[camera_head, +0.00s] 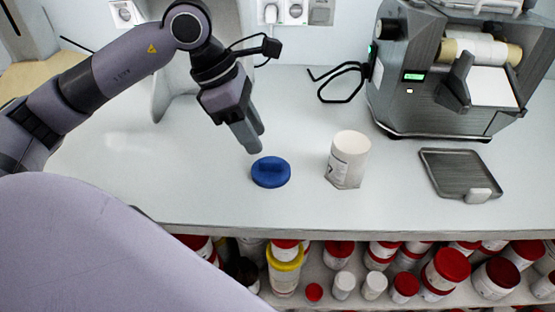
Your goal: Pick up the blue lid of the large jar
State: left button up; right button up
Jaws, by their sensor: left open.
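The blue lid (271,172) lies flat on the pale counter, with a raised grip on its top. The large white jar (348,160) stands upright and apart from it, to its right. The jar's top looks white, and I cannot tell whether it is open. My left gripper (255,141) points down just above and behind the lid, open and empty, with its fingertips close to the lid but seemingly not touching it. My right gripper is not in view.
A dark tray (458,174) lies at the right. Several red-lidded jars (448,266) fill the shelf below. The counter's left side is clear.

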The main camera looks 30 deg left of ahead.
aim_at(270, 161)
pick_arm(q)
jog(key=x, duration=0.4)
jog(key=shift+s+d+f+p, duration=0.1)
jog(key=shift+d+f+p, duration=0.15)
jog(key=shift+d+p, duration=0.15)
jog(key=shift+d+f, duration=0.2)
jog(key=shift+f, duration=0.35)
grip_shut()
